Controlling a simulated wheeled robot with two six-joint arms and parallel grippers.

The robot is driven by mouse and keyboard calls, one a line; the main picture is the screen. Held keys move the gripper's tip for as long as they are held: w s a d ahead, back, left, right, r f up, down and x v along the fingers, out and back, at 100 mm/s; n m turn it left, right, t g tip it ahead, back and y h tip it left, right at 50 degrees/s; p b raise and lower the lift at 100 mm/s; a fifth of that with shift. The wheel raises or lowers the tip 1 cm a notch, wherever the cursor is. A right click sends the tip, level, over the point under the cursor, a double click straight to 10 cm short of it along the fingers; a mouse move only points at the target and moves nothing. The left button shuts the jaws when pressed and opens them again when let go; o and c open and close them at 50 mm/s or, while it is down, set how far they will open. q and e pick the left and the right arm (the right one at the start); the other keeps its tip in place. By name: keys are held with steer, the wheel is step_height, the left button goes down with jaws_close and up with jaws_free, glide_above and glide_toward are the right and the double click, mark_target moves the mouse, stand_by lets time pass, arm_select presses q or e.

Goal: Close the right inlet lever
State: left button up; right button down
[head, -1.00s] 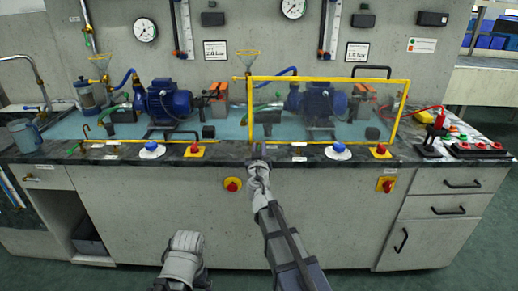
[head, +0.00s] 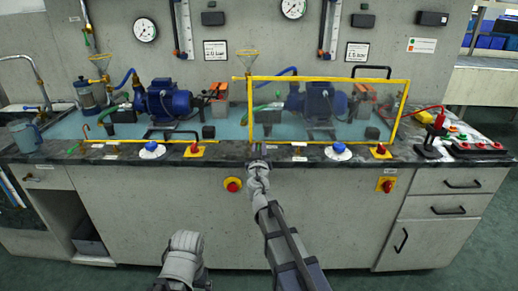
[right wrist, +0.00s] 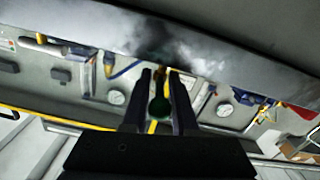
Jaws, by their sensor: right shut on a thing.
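My right gripper (head: 258,153) is at the counter's front edge, at the lower left corner of the yellow-framed clear guard. In the right wrist view its two dark fingers (right wrist: 160,100) stand on either side of a dark green round knob (right wrist: 158,107). They are shut on it, and a thin yellow part shows behind it. I take the knob to be the right inlet lever's; the fingers hide most of it in the head view. A grey-white part of my left arm (head: 184,258) shows low in the head view, with its fingers not clear.
The clear guard (head: 328,79) stands in front of the right blue pump (head: 317,98). The left blue pump (head: 165,98) is uncovered. A red button (head: 232,185) is on the cabinet front below.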

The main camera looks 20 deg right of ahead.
steer(key=shift+a+h, duration=0.1)
steer(key=shift+h, duration=0.2)
steer(key=m+h, duration=0.1)
steer(key=m+g+h, duration=0.1)
steer(key=g+h, duration=0.1)
steer(key=shift+w+a+m+h, duration=0.3)
steer(key=shift+w+a+m, duration=0.05)
steer(key=shift+m, duration=0.05)
steer(key=m+g+h, duration=0.2)
steer(key=h, duration=0.1)
steer(key=m+g+h, duration=0.1)
steer(key=shift+w+a+m+g, duration=0.3)
steer(key=shift+w+m, duration=0.05)
steer(key=shift+m, duration=0.05)
steer(key=m+g+h, duration=0.2)
steer(key=g, duration=0.1)
steer(key=m+g+h, duration=0.1)
steer(key=shift+w+a+m+g, duration=0.15)
steer(key=shift+w+m+g, duration=0.15)
steer(key=shift+g, duration=0.1)
steer(key=shift+m+g+h, duration=0.6)
steer(key=shift+g, duration=0.4)
steer(key=shift+s+m+g, duration=0.1)
steer(key=shift+m+g, duration=0.2)
steer(key=shift+g, duration=0.2)
steer(key=c, duration=0.9)
jaws_free()
